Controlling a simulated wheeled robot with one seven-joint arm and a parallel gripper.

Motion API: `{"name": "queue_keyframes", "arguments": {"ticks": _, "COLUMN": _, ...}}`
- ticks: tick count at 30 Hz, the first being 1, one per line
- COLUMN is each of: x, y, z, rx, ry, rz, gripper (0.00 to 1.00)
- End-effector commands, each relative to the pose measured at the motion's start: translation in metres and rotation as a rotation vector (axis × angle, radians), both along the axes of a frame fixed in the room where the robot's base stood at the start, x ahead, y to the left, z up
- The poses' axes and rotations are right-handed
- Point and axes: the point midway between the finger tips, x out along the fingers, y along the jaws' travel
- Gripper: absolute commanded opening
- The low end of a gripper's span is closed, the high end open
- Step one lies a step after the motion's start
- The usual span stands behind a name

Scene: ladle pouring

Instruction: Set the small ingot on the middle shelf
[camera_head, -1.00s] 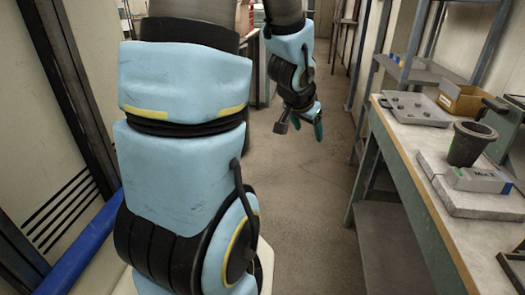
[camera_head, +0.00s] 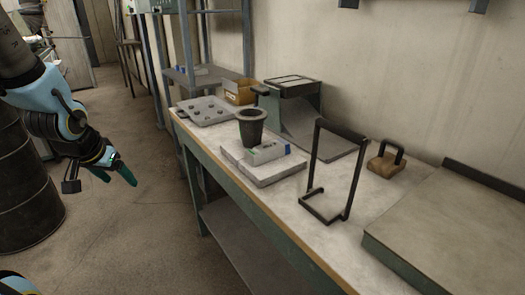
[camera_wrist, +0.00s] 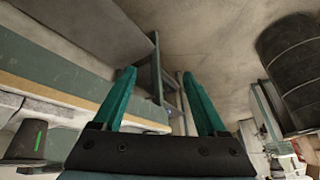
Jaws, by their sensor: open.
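I cannot pick out the small ingot for certain. A grey tray (camera_head: 196,114) on the far end of the bench carries several small dark round pieces, too small to identify. A grey shelf unit (camera_head: 190,40) stands beyond the bench, with small blue items on one of its shelves (camera_head: 213,77). My gripper (camera_head: 118,172) is in the air left of the bench, over the floor. In the wrist view its teal fingers (camera_wrist: 162,100) are spread, with nothing between them.
On the bench (camera_head: 250,195), a dark crucible (camera_head: 251,128) and a labelled box (camera_head: 264,154) stand on a slab (camera_head: 280,172). A dark drum (camera_head: 25,190) stands left. The aisle floor is clear.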

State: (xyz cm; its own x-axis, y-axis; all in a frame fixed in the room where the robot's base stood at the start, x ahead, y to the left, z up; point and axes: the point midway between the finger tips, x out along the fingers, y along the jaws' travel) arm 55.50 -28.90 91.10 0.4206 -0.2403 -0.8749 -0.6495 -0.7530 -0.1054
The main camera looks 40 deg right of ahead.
Motion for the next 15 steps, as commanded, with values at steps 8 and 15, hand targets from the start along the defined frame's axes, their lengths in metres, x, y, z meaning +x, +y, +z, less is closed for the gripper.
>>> {"name": "queue_keyframes", "arguments": {"ticks": 8, "x": -0.06, "y": -0.217, "z": 0.019, "rx": -0.468, "ry": -0.171, "rz": -0.709, "gripper": 0.75}}
{"name": "queue_keyframes", "arguments": {"ticks": 15, "x": -0.113, "y": -0.271, "z": 0.042, "rx": -0.69, "ry": -0.176, "rz": -0.912, "gripper": 0.75}}
